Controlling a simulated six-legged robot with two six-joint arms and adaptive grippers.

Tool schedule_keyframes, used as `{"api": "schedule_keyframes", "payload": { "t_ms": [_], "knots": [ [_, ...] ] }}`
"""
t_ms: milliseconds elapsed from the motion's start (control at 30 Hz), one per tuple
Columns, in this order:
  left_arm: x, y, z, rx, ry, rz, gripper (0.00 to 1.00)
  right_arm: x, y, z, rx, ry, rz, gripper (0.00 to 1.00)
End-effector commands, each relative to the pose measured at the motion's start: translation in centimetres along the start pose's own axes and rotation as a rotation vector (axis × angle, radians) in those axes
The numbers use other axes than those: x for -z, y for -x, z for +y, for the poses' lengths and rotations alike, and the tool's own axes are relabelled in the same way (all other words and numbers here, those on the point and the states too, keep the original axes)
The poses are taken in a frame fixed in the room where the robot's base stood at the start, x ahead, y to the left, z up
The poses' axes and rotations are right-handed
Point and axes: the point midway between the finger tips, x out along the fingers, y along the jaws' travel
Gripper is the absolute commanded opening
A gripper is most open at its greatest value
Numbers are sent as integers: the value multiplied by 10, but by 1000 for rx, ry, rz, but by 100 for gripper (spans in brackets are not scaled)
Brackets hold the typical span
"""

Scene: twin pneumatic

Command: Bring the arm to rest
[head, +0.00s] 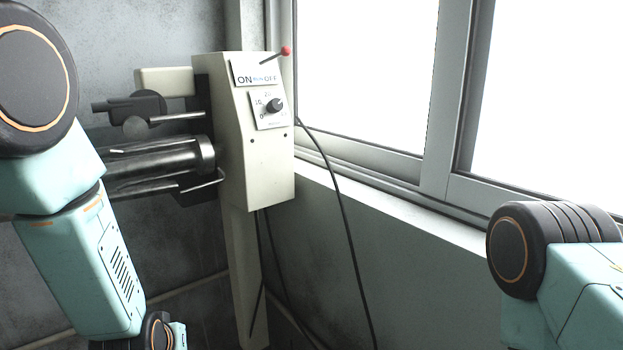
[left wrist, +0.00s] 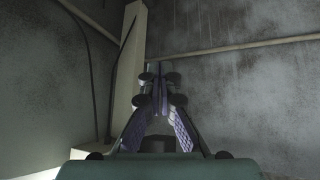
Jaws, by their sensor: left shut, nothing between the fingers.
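My left arm (head: 75,250) comes in from the left in the head view and bends down past the bottom edge, so its gripper is out of that view. In the left wrist view my left gripper (left wrist: 160,88) is shut, with nothing between its fingers. It is in front of the bare grey wall and apart from it. My right arm (head: 560,270) shows at the lower right of the head view; its gripper is out of view.
A cream control box (head: 268,165) with a red-tipped lever (head: 286,51) and a dial (head: 274,105) stands on a post (head: 248,270), which also shows in the left wrist view (left wrist: 125,80). Dark pneumatic cylinders (head: 150,165) are left of it. Cables (head: 346,215) hang beside it. Windows (head: 365,75) are right.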

Motion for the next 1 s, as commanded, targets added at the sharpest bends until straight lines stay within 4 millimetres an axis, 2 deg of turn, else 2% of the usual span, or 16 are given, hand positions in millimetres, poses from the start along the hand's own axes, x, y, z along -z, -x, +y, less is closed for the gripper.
{"api": "schedule_keyframes", "payload": {
  "t_ms": [33,200,400,500,600,700,767,1000],
  "knots": [
    [-40,-10,-6,-1,-39,-51,0,0,-11,0,0,0,0,40],
    [-150,-18,-22,-28,-150,-208,0,0,-30,0,0,0,0,40],
    [-277,-6,-42,-60,-214,-430,0,0,-55,0,0,0,0,40],
    [-332,4,-53,-58,-220,-544,0,0,-67,0,0,0,0,40],
    [-374,10,-63,-46,-215,-626,0,0,-77,0,0,0,0,40],
    [-398,12,-70,-38,-213,-674,0,0,-84,1,0,0,0,40],
    [-405,13,-71,-36,-213,-688,0,0,-85,1,0,0,0,40],
    [-407,15,-72,-34,-213,-695,0,0,-83,1,0,0,0,40]
  ]
}}
